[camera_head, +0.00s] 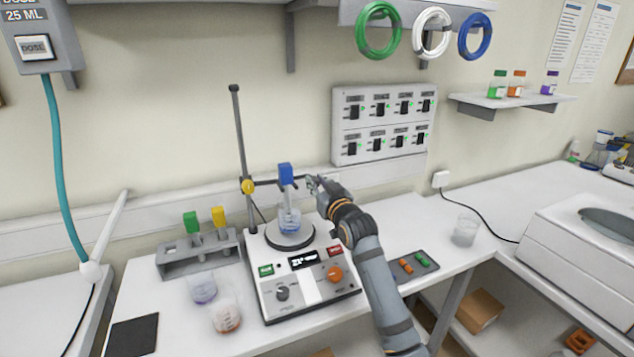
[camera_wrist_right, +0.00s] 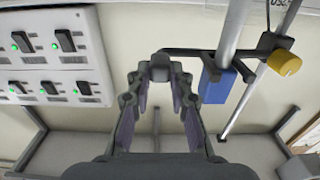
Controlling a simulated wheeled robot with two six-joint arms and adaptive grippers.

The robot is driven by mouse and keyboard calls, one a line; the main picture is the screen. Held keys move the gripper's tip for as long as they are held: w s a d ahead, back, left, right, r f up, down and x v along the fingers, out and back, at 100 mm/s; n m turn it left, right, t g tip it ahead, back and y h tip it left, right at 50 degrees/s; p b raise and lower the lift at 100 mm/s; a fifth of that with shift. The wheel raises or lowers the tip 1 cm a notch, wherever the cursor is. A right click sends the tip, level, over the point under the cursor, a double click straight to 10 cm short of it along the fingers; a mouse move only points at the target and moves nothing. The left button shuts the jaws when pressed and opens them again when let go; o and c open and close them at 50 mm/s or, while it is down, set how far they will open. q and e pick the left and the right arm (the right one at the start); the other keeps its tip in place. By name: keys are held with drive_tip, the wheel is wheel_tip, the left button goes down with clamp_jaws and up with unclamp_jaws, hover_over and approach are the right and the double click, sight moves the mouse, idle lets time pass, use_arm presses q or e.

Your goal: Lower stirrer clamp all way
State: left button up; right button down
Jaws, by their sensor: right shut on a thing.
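The stirrer clamp (camera_head: 266,184) is a dark horizontal arm on an upright grey rod (camera_head: 240,130), with a yellow knob (camera_head: 248,187) at the rod. It carries a blue-topped probe (camera_head: 286,173) above a beaker (camera_head: 290,221) on the hotplate stirrer (camera_head: 300,275). My right gripper (camera_head: 313,184) is shut on the clamp's free right end. In the right wrist view, the clamp's end block (camera_wrist_right: 160,69) sits between the fingertips, with the blue top (camera_wrist_right: 217,82) and yellow knob (camera_wrist_right: 284,62) to its right. How deep the probe sits in the beaker is hard to tell. My left gripper is not in view.
A rack (camera_head: 198,258) with green- and yellow-topped items stands left of the stirrer, with two beakers (camera_head: 203,289) (camera_head: 226,318) in front. A small dark tray (camera_head: 413,265) and an empty beaker (camera_head: 465,232) are to the right. A switch panel (camera_head: 382,124) is on the wall behind.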

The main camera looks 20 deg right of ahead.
drive_tip(key=c, duration=1.5)
unclamp_jaws()
drive_tip(key=shift+f, duration=0.35)
drive_tip(key=o, duration=0.3)
drive_tip(key=shift+r, duration=0.1)
drive_tip(key=s, duration=1.2)
drive_tip(key=shift+d, duration=0.2)
